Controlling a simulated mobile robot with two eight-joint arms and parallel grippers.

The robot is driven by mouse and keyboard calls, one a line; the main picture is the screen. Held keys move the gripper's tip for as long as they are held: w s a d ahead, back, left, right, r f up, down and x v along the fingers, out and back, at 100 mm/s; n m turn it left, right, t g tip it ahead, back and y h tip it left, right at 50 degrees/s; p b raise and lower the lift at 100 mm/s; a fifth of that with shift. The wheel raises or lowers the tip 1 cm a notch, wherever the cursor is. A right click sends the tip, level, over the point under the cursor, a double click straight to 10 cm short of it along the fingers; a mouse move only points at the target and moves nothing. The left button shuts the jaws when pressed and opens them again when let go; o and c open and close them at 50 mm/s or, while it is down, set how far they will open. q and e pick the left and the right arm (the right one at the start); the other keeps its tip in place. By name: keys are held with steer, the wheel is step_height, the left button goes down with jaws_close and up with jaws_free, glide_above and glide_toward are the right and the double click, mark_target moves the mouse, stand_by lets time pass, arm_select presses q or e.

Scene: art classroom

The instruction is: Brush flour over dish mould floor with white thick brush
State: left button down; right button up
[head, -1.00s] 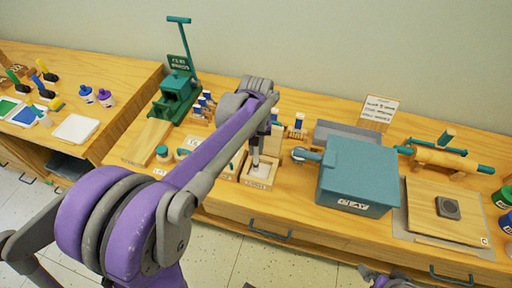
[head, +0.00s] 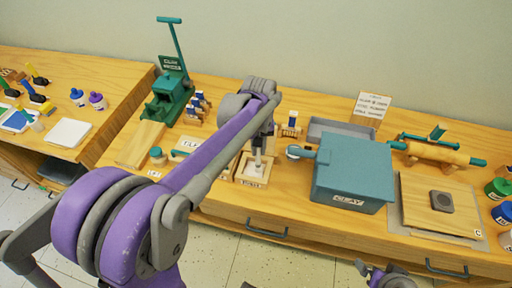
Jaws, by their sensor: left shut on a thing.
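My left gripper (head: 260,140) points down over a small square wooden mould (head: 250,182) on the bench, left of the teal box. It is shut on a brush (head: 257,162), whose lower end reaches into the mould opening. Whether the bristles touch the mould floor is too small to tell. The mould floor looks pale. My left forearm hides part of the bench just left of the mould. My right gripper (head: 385,278) shows only in part at the bottom edge, and its fingers are not clear.
A teal box (head: 353,175) stands close right of the mould. A teal press (head: 170,92) and small jars are at the left. A rolling pin (head: 438,152) and a board with a grey block (head: 441,201) are at the right. A sign (head: 371,106) stands behind.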

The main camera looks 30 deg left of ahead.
arm_select(q)
steer(key=shift+d, duration=0.1)
stand_by(0.3)
steer(key=shift+r+p, duration=0.45)
steer(key=shift+r, duration=0.25)
arm_select(e)
steer(key=shift+w+r, duration=0.15)
steer(key=shift+r, duration=0.4)
arm_select(q)
steer(key=shift+r+p, duration=0.35)
steer(key=shift+r, duration=0.3)
steer(key=shift+w+r+p, duration=0.1)
steer(key=shift+r+p, duration=1.6)
steer(key=shift+r, duration=1.7)
arm_select(e)
step_height(320, 180, up, 6)
steer(key=w, duration=0.2)
steer(key=shift+w+t, duration=0.2)
steer(key=shift+t, duration=0.1)
arm_select(q)
steer(key=shift+f, duration=0.1)
arm_select(e)
steer(key=shift+f, duration=0.15)
steer(key=shift+s, duration=0.15)
